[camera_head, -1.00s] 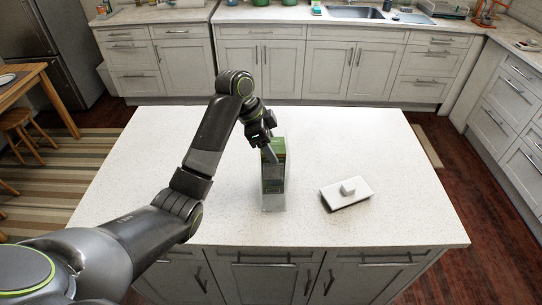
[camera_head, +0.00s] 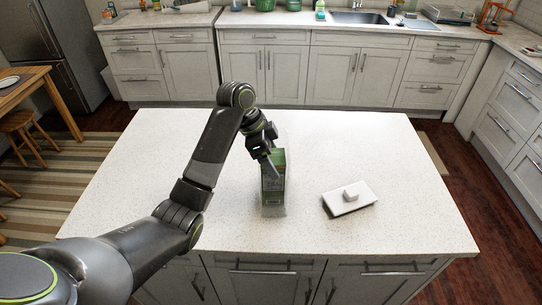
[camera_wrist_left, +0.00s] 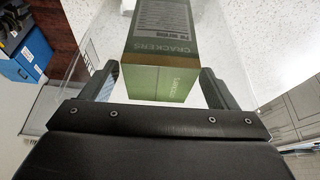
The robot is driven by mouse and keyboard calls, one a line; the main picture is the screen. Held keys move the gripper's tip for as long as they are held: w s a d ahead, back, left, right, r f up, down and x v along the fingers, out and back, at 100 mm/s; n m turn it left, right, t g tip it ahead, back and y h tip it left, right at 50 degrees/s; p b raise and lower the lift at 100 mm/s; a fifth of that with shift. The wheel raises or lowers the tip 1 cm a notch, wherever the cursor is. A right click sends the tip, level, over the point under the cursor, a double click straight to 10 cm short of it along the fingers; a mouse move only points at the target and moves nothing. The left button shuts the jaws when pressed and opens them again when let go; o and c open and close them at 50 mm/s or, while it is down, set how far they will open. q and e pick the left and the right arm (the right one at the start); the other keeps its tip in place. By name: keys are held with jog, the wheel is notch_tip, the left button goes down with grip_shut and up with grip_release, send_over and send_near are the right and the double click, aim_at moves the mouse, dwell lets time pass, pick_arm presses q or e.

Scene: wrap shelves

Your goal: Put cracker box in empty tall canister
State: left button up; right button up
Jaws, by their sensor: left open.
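The green cracker box (camera_head: 273,180) stands upright inside the clear tall canister (camera_head: 273,212) on the island top. The canister's see-through walls are faint and hard to make out. In the left wrist view the cracker box (camera_wrist_left: 160,50) lies between and beyond the fingers, its green end towards me. My left gripper (camera_head: 268,160) is at the top of the box. In the left wrist view my left gripper (camera_wrist_left: 157,85) is open, its fingers on either side of the box with gaps. My right gripper is not in view.
A white lid with a knob (camera_head: 339,203) lies on the island top (camera_head: 400,160) to the right of the canister. The rest of the island top is clear. Cabinets and a sink counter line the back, and a wooden table stands at the left.

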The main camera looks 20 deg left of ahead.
pick_arm(q)
jog(key=shift+r, duration=0.1)
jog(key=shift+r, duration=0.2)
jog(key=v, duration=0.2)
jog(key=shift+a+r, duration=0.2)
jog(key=shift+r, duration=0.1)
jog(key=p+v, duration=0.9)
jog(key=shift+s, duration=0.15)
